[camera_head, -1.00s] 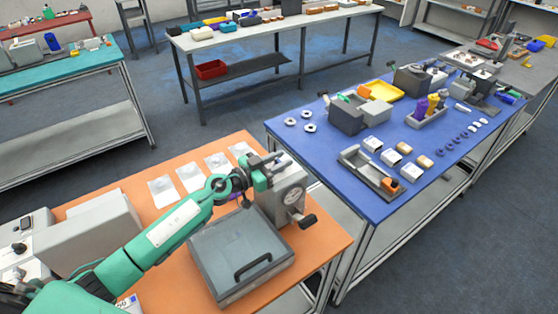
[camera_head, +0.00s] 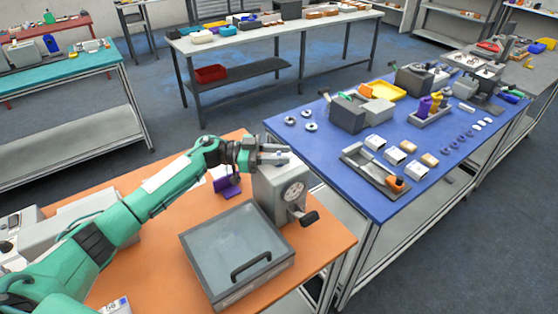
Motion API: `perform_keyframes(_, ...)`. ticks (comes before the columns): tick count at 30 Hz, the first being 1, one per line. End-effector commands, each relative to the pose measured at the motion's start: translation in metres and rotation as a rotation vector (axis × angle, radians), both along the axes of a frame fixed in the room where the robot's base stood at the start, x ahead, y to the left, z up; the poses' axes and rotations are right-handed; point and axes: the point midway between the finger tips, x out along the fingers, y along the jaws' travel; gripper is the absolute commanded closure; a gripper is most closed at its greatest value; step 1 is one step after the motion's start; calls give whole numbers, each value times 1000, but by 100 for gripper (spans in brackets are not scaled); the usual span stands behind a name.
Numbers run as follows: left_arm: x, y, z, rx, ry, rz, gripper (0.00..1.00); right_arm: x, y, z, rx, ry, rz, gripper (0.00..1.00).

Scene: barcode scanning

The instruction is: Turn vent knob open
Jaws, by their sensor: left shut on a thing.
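A grey box-shaped unit (camera_head: 268,203) stands at the right rear of the orange table, with a round dial (camera_head: 293,192) and a black-ended handle (camera_head: 306,217) on its front. My left gripper (camera_head: 284,155) is over the top of this unit, with its fingers lying nearly level and pointing right. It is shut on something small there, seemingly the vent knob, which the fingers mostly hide. I cannot make out which way the knob is turned. A grey case with a clear lid and black handle (camera_head: 238,250) lies in front of the unit, lid down. My right gripper is out of view.
A purple object (camera_head: 228,186) sits left of the unit, behind my left arm. The blue table (camera_head: 340,185) to the right holds trays and small parts. Bare orange table top (camera_head: 145,255) shows left of the case.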

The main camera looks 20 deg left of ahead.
Motion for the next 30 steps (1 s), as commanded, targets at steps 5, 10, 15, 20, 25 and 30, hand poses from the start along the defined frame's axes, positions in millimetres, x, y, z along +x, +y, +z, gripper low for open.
perform_keyframes(5, 2, 1, -5, 2, -4, -166, 93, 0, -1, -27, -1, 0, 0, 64)
perform_keyframes(10, 3, 0, -6, 2, -4, -327, 93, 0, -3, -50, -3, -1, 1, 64)
perform_keyframes(15, 2, 0, -7, 2, -3, -488, 93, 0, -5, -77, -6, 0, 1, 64)
perform_keyframes(20, 2, -1, -7, 3, -2, -619, 93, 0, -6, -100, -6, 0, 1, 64)
perform_keyframes(25, 1, -1, -7, 3, -1, -732, 93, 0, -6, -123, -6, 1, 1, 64)
perform_keyframes(30, 1, -1, -6, 3, -1, -819, 93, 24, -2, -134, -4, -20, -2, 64)
